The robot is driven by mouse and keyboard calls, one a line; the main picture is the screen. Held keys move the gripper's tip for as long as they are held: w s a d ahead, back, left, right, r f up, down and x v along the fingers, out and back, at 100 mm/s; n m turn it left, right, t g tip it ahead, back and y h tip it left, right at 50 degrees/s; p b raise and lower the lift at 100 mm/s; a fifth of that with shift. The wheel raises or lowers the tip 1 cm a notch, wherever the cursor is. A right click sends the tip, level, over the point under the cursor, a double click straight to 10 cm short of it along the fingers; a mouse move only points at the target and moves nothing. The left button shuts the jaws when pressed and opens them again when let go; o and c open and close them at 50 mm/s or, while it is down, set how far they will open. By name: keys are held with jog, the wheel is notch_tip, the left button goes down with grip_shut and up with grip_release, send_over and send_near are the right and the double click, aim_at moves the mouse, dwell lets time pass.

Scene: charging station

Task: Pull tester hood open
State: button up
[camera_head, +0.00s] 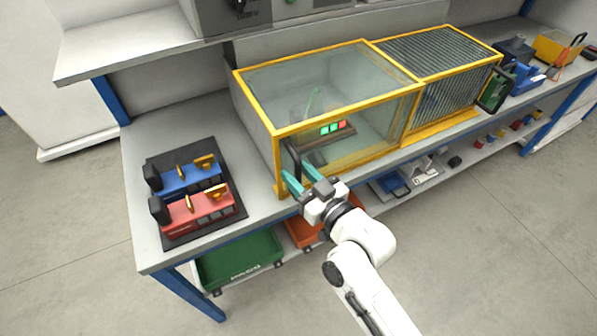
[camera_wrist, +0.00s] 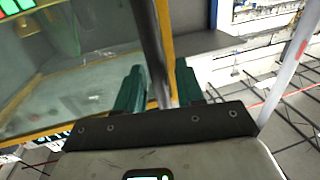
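The tester hood (camera_head: 340,100) is a yellow-framed clear cover, closed down on the bench. Its dark upright bar handle (camera_head: 291,158) is at the front left corner. My gripper (camera_head: 298,176) has teal fingers and is at the handle's lower part. In the wrist view the handle (camera_wrist: 152,45) runs down between the two spread fingers of my gripper (camera_wrist: 160,82). The fingers look open around the bar, with narrow gaps beside it. The bar's lower end is hidden behind the gripper body.
Inside the hood is a device with green and red lights (camera_head: 332,128). A ribbed yellow-framed unit (camera_head: 440,75) adjoins on the right. A dark tray (camera_head: 170,238) with blue and red blocks lies left. A green bin (camera_head: 240,258) is on the lower shelf. Floor in front is clear.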

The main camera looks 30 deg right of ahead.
grip_shut()
dwell(0.4)
